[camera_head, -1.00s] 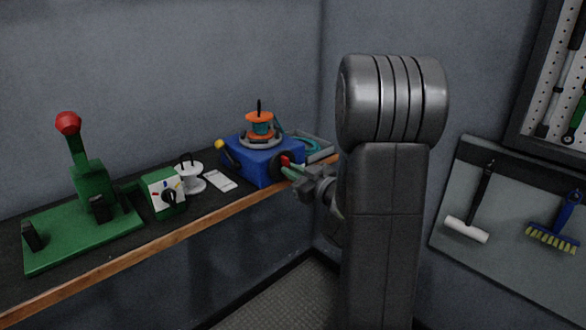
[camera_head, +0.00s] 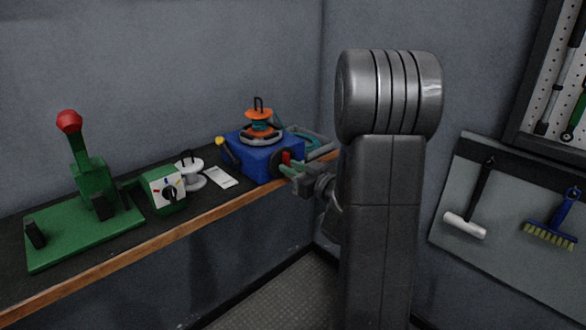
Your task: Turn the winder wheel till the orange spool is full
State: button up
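The winder is a blue box (camera_head: 252,157) on the bench's far right part. The orange spool (camera_head: 259,114) stands on top of it, with teal winding showing between its orange flanges and a dark wire loop above. A dark wheel with a red part (camera_head: 286,158) is on the box's right-hand face. A yellow knob (camera_head: 220,142) sticks out at the box's left.
A white spool (camera_head: 190,176) and a white card (camera_head: 221,176) lie left of the winder. Further left are a green dial box (camera_head: 163,190) and a green lever press (camera_head: 88,212) with a red knob. A grey tray (camera_head: 315,142) is behind the winder.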

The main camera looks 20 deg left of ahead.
jog(key=shift+o, duration=0.6)
jog(key=v, duration=1.3)
jog(key=shift+s+d, duration=0.2)
jog(key=shift+d, duration=0.15)
jog(key=shift+r, duration=0.1)
dwell(0.6)
jog(key=p+x, duration=0.1)
jog(key=x, duration=0.3)
jog(key=p+x, duration=0.2)
jog(key=x, duration=0.3)
jog(key=p+x, duration=0.1)
jog(key=x, duration=0.4)
jog(key=shift+r, duration=0.3)
